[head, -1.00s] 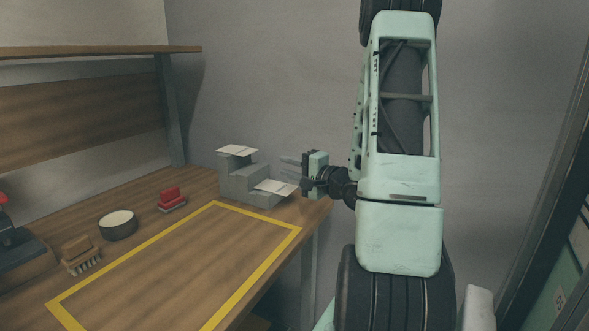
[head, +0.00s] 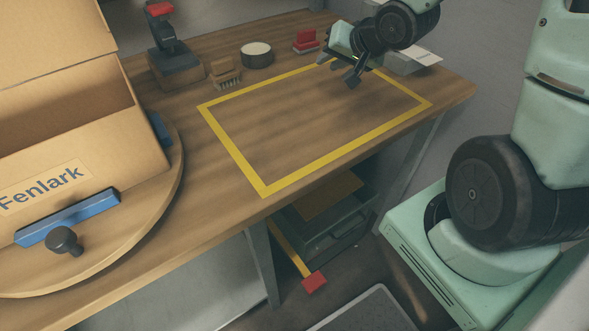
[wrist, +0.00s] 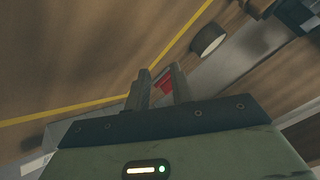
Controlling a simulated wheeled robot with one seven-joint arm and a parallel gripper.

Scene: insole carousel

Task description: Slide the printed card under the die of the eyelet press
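The eyelet press is probably the black device with a red top (head: 170,50) at the back left of the bench. Its die is too small to make out. A white card (head: 426,57) lies on the grey stepped stand (head: 402,66) at the back right; its print cannot be read. My arm hides part of the stand. My gripper (head: 353,78) is over the far part of the yellow-taped area, left of the stand. In the wrist view its two fingers (wrist: 159,90) are apart, with nothing visible held between them.
A red stamp-like block (head: 306,41), a round dark tin (head: 256,55) and a brush (head: 225,75) stand between press and gripper. A cardboard box (head: 85,160) sits on a round wooden turntable (head: 165,190) at left. The yellow-taped area (head: 300,125) is clear.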

